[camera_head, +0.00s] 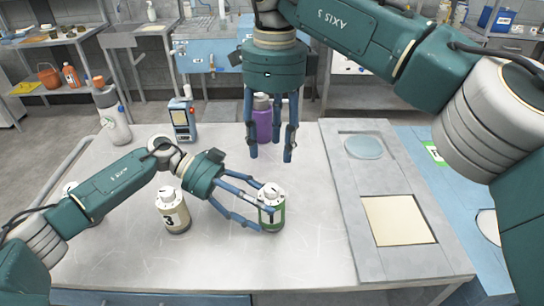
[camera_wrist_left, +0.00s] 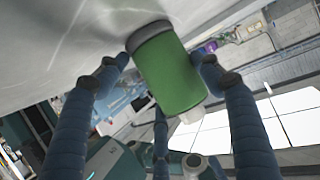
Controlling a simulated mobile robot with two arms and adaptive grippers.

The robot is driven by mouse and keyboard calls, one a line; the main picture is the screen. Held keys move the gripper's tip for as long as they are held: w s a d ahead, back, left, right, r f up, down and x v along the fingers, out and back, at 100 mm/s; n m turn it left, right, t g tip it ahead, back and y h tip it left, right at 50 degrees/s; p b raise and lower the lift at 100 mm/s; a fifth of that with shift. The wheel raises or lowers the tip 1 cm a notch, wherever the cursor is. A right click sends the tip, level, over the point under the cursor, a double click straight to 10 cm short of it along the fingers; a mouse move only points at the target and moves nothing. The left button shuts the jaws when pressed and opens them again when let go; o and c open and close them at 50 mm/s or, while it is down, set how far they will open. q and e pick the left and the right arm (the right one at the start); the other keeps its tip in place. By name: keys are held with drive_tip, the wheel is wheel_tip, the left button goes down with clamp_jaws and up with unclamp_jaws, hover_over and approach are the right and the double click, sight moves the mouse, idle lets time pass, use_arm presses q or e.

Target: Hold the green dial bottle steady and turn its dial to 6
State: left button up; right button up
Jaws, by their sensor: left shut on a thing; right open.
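The green dial bottle (camera_head: 272,216) stands upright on the grey table, with a white dial top and a label reading 1. My left gripper (camera_head: 258,212) reaches in from the left and is shut on the bottle's body. In the left wrist view the green body (camera_wrist_left: 172,72) sits between blue fingers. My right gripper (camera_head: 270,152) points down, open and empty, behind and above the green bottle, apart from its dial. The dial's setting is too small to read.
A similar bottle labelled 3 (camera_head: 173,212) stands left of the green one. A purple bottle (camera_head: 262,122) stands behind my right gripper's fingers. A blue-and-white box (camera_head: 182,120) stands at the table's back left. A grey panel with a cream square (camera_head: 398,220) lies at the right.

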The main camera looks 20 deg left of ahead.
use_arm(q)
drive_tip(key=shift+s+f, duration=0.1)
drive_tip(key=shift+f, duration=0.05)
drive_tip(key=o, duration=1.5)
